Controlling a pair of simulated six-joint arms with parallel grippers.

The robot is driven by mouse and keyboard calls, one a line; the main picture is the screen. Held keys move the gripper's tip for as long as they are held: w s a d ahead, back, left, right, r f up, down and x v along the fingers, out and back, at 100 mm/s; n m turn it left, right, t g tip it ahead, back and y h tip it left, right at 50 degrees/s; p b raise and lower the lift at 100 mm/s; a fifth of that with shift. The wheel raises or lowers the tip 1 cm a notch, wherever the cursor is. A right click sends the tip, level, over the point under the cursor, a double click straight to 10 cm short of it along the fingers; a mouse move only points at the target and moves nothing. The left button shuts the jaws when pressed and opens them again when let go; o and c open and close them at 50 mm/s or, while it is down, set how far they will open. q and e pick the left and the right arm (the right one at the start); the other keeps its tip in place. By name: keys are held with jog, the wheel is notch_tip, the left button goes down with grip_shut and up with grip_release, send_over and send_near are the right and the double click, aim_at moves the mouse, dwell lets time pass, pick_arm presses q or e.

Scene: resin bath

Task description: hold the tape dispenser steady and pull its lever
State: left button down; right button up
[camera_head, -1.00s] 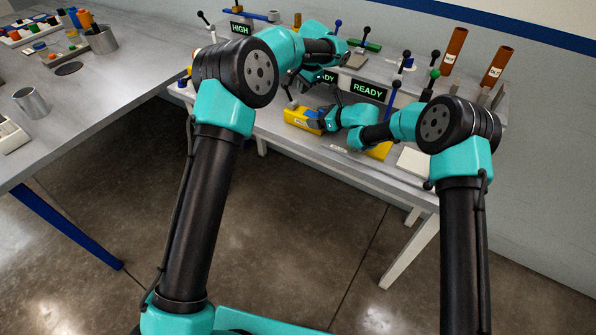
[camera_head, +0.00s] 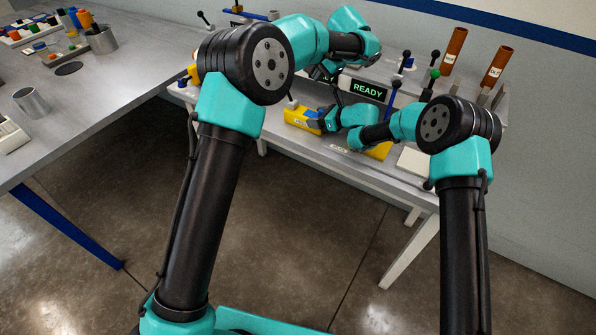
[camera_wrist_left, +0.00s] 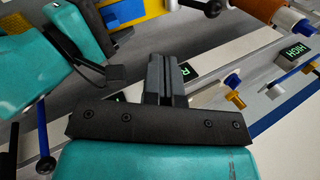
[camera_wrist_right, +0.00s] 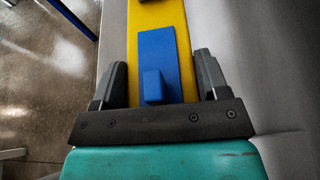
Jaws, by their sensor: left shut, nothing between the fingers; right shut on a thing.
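A long yellow body (camera_head: 298,116), apparently the tape dispenser, lies on the front of the bench and is partly hidden by my right arm. In the right wrist view it (camera_wrist_right: 168,14) carries a blue plate (camera_wrist_right: 155,45) with a raised block. My right gripper (camera_head: 318,122) is shut on the yellow body, one finger along each side. My left gripper (camera_head: 322,73) is shut and empty above the bench, behind the yellow body; its closed fingers show in the left wrist view (camera_wrist_left: 165,75). A black-knobbed lever (camera_wrist_left: 211,7) stands near the yellow body; I cannot tell whether it belongs to it.
A READY display (camera_head: 368,90) stands behind my grippers. Several other levers stand nearby, including a blue one (camera_head: 393,95) and a green-knobbed one (camera_head: 434,78). Two brown tubes (camera_head: 454,45) rise at the back right. A white pad (camera_head: 414,161) lies at the right.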

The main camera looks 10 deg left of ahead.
jog(key=shift+f, duration=0.1)
pick_arm(q)
jog(key=s+a+f+n+h, duration=0.1)
jog(key=s+f+h, duration=0.1)
jog(key=s+f, duration=0.3)
jog(key=s+f+n+g+h, duration=0.1)
jog(key=s+f+h, duration=0.2)
jog(key=f, duration=1)
jog(key=s+a+f+n+g+h, duration=0.1)
jog(key=s+f+n+h, duration=0.1)
jog(key=s+f, duration=0.7)
jog(key=shift+a, duration=0.3)
pick_arm(e)
jog(key=o, duration=1.2)
